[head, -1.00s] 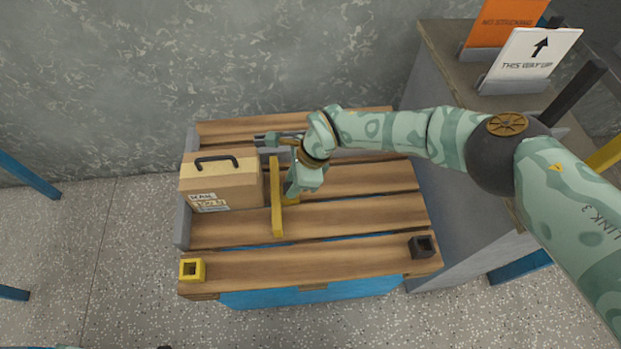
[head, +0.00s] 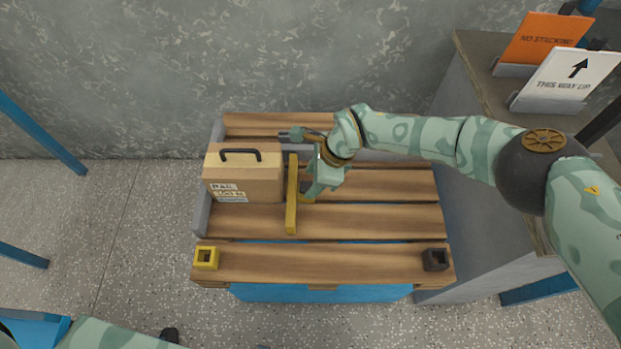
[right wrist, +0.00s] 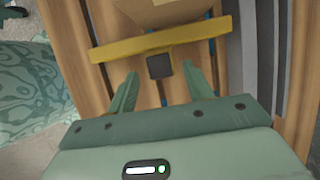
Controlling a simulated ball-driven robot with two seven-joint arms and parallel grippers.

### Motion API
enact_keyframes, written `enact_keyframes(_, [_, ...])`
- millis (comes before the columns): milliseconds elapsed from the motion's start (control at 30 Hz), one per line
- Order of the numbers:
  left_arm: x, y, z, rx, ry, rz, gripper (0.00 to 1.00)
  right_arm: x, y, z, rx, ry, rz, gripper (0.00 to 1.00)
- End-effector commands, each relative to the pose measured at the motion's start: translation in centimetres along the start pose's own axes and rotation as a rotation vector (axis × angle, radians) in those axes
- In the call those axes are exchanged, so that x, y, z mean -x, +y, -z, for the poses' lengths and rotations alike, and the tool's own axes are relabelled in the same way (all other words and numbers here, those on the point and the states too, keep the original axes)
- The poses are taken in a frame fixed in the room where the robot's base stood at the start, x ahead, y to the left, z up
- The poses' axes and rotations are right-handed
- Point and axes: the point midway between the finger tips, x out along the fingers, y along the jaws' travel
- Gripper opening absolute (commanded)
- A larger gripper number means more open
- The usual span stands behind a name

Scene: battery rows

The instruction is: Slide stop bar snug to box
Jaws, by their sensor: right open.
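The cardboard box (head: 243,188) with a black handle and a printed label stands on the left of the slatted wooden pallet. The yellow stop bar (head: 291,210) lies just right of the box, with a narrow gap seeming to show between them. In the right wrist view the bar (right wrist: 110,50) crosses in front of the box (right wrist: 165,12). My right gripper (head: 310,186) is on the bar's right side, open. In the right wrist view its fingers (right wrist: 160,84) point at the bar, with a small dark block (right wrist: 159,66) between them. My left gripper is out of view.
A grey rail (head: 201,215) edges the pallet's left side. A yellow square socket (head: 206,258) and a black one (head: 435,260) sit at the front corners. A grey cabinet with orange (head: 545,42) and white (head: 556,78) signs stands right. The pallet's right half is mostly bare.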

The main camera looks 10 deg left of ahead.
Motion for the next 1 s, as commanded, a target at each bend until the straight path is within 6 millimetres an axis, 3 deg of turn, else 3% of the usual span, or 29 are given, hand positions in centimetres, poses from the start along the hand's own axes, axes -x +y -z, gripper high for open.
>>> enact_keyframes(33, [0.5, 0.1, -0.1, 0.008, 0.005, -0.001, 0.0, 1.7, -0.2, -0.2, 0.001, 0.002, 0.008, 0.51])
enact_keyframes(300, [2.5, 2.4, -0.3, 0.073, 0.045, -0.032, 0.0, 9.2, -0.2, -0.3, 0.002, 0.001, 0.01, 0.51])
enact_keyframes(500, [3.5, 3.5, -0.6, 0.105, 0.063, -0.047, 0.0, 13.3, -0.1, -0.3, 0.002, 0.0, 0.006, 0.51])
enact_keyframes(700, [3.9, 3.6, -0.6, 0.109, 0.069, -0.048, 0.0, 15.0, 0.0, -0.1, 0.001, 0.0, 0.001, 0.51])
enact_keyframes(1000, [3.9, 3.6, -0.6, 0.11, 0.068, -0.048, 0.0, 15.1, 0.0, -0.1, 0.001, -0.001, 0.0, 0.51])
